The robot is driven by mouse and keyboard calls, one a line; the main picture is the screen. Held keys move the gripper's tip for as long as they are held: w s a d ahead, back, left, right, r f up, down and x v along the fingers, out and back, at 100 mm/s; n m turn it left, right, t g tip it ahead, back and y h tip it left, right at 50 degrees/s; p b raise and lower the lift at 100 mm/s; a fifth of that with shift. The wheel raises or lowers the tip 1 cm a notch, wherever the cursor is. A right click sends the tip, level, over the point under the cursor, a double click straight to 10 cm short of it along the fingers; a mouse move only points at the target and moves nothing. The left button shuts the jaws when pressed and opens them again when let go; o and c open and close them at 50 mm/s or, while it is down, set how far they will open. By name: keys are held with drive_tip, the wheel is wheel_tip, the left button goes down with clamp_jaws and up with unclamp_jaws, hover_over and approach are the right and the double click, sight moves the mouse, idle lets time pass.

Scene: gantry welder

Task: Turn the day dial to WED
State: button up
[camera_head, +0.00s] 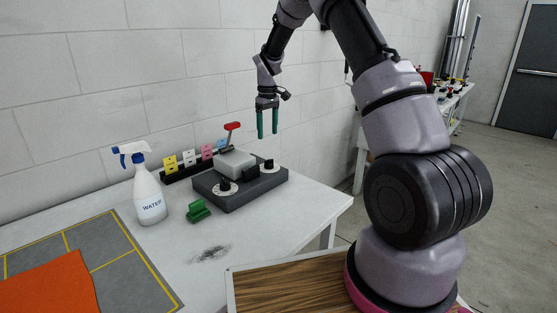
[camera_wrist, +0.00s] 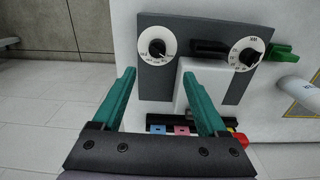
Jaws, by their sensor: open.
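A dark grey panel (camera_head: 232,201) on the white table carries two black knobs on white round dials. One dial (camera_head: 269,166) is at its right end, and it shows upper left in the wrist view (camera_wrist: 147,43). The other dial (camera_head: 224,187) is at the front left, upper right in the wrist view (camera_wrist: 246,54). Both have small marks around the rim, too small to read surely, so I cannot tell which is the day dial. My gripper (camera_head: 267,136) is open and empty, fingers pointing down, above the right-end dial and apart from it.
A light grey block (camera_head: 235,160) and a red-handled lever (camera_head: 233,126) rise from the panel. Behind stands a rack with coloured tags (camera_head: 188,158). A green object (camera_head: 198,211) and a water spray bottle (camera_head: 150,198) are to the left. Table front right is clear.

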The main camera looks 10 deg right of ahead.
sight(269, 164)
drive_tip(key=f, duration=1.2)
drive_tip(key=shift+w+d+f, duration=0.2)
drive_tip(key=shift+w+f, duration=0.1)
clamp_jaws()
